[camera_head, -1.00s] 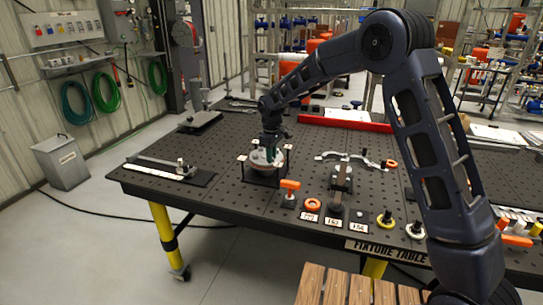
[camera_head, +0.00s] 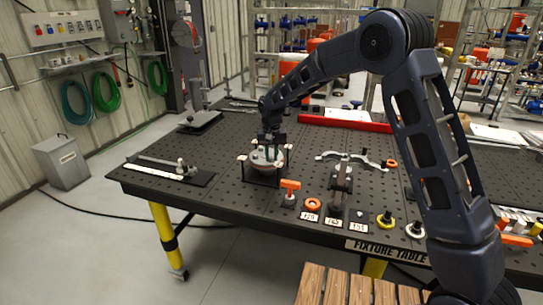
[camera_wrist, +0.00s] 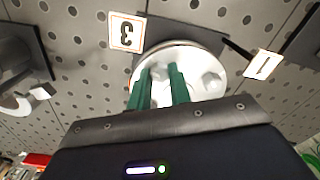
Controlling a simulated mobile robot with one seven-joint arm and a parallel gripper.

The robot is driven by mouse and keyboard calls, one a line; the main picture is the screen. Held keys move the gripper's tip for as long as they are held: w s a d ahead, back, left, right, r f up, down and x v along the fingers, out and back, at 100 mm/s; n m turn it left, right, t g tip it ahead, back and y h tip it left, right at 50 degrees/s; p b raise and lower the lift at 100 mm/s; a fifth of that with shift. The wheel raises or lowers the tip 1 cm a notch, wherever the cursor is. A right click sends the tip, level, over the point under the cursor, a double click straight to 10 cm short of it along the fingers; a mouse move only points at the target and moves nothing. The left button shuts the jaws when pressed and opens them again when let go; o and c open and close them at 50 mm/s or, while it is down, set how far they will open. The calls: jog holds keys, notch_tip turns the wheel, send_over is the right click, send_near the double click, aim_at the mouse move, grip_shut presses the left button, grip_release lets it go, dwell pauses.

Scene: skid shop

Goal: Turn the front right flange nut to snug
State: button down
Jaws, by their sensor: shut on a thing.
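The round, pale grey flange (camera_head: 262,163) sits in a dark stand on the fixture table, and my gripper (camera_head: 270,152) points down at its top. In the wrist view, the flange (camera_wrist: 205,58) fills the upper middle. My green fingers, with the gripper (camera_wrist: 158,88) there, are shut on a flange nut that they mostly hide. Another nut (camera_wrist: 212,79) shows on the flange just right of the fingers. Number cards 3 (camera_wrist: 126,32) and 1 (camera_wrist: 263,65) stand beside the flange. How tight the held nut is cannot be seen.
The perforated fixture table (camera_head: 225,185) has free room left of the stand. An orange-handled tool (camera_head: 290,190) and an orange ring (camera_head: 312,205) lie in front to the right. A clamp fixture (camera_head: 345,165) stands further right. A red bar (camera_head: 345,123) lies behind.

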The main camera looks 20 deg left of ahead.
aim_at(272, 158)
jog(key=shift+r+m, duration=0.15)
jog(key=shift+m, duration=1.75)
jog(key=c, duration=1.3)
grip_release()
notch_tip(272, 158, up, 11)
jog(key=shift+f, duration=0.15)
jog(key=shift+d, duration=0.1)
